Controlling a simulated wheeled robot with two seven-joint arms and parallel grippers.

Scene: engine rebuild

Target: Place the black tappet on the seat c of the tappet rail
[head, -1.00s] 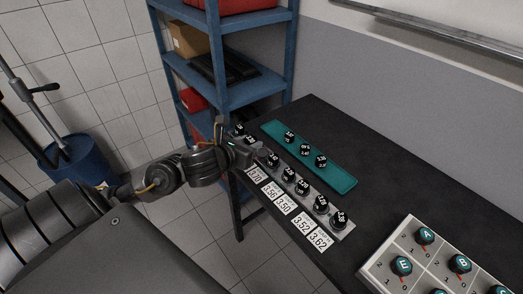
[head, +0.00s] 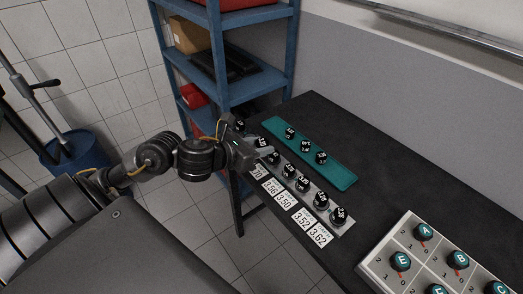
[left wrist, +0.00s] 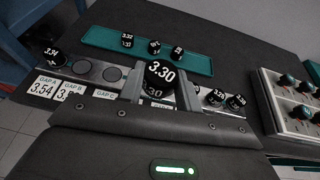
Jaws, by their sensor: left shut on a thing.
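My left gripper (head: 254,150) is shut on a black tappet marked 3.30, clear between the two fingers in the left wrist view (left wrist: 160,75). The tappet is upright over the tappet rail (left wrist: 97,71); I cannot tell whether it touches a seat. The rail also shows in the head view (head: 346,229). To the left of the held tappet, two round seats are bare, one (left wrist: 82,67) nearer a tappet marked 3.34 (left wrist: 52,57) and one (left wrist: 112,74) by the GAP C card (left wrist: 105,95). Several other tappets stand along the rail's right part. My right gripper is not in view.
A teal tray (head: 343,182) with three black tappets lies behind the rail. Number cards (head: 302,218) line the rail's front. A grey box with lettered teal caps (head: 400,229) stands at the right. Blue shelves (head: 262,80) stand behind the bench's left end.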

